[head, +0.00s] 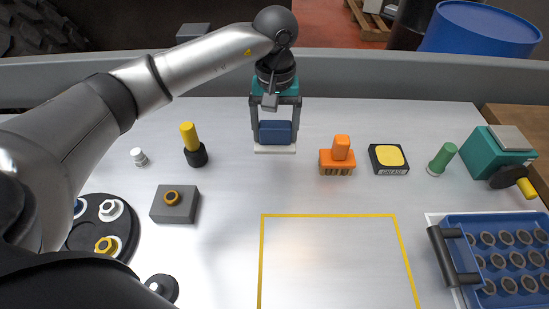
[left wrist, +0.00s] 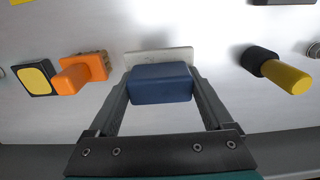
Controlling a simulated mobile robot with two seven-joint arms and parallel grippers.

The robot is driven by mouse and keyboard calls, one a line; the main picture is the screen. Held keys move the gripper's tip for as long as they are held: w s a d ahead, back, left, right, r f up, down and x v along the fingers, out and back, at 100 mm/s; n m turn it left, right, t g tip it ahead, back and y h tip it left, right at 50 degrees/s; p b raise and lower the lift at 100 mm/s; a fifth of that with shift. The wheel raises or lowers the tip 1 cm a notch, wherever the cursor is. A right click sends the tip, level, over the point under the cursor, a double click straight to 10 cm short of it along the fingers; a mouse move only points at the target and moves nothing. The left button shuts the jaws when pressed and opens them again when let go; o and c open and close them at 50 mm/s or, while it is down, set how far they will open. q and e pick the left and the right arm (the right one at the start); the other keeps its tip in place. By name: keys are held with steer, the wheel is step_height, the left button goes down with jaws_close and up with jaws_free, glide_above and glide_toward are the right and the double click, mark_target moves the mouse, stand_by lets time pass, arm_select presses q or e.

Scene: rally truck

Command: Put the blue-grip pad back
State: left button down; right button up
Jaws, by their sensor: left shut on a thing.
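The blue-grip pad (head: 275,149) has a blue block grip on a flat white base. It is at the back middle of the white work surface. My left gripper (head: 276,130) points down with its fingers on both sides of the blue grip, shut on it. In the left wrist view the blue grip (left wrist: 160,84) sits between the two fingers, with the white base (left wrist: 158,56) showing beyond it. I cannot tell whether the base touches the surface or is just above it. My right gripper is not in view.
An orange-handled brush (head: 339,156) and a yellow-topped tin (head: 389,158) stand right of the pad; a yellow-and-black tool (head: 192,145) stands left. A yellow outline (head: 330,215) encloses bare surface in front. A blue tray (head: 462,246) of sockets is at right front.

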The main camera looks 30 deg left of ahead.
arm_select(q)
step_height(320, 180, down, 9)
steer(key=shift+f+b, duration=0.1)
steer(key=shift+b, duration=0.25)
steer(key=shift+f, duration=0.1)
jaws_free()
step_height(320, 180, up, 12)
steer(key=shift+r+p, duration=0.2)
steer(key=shift+p, duration=0.25)
stand_by(0.3)
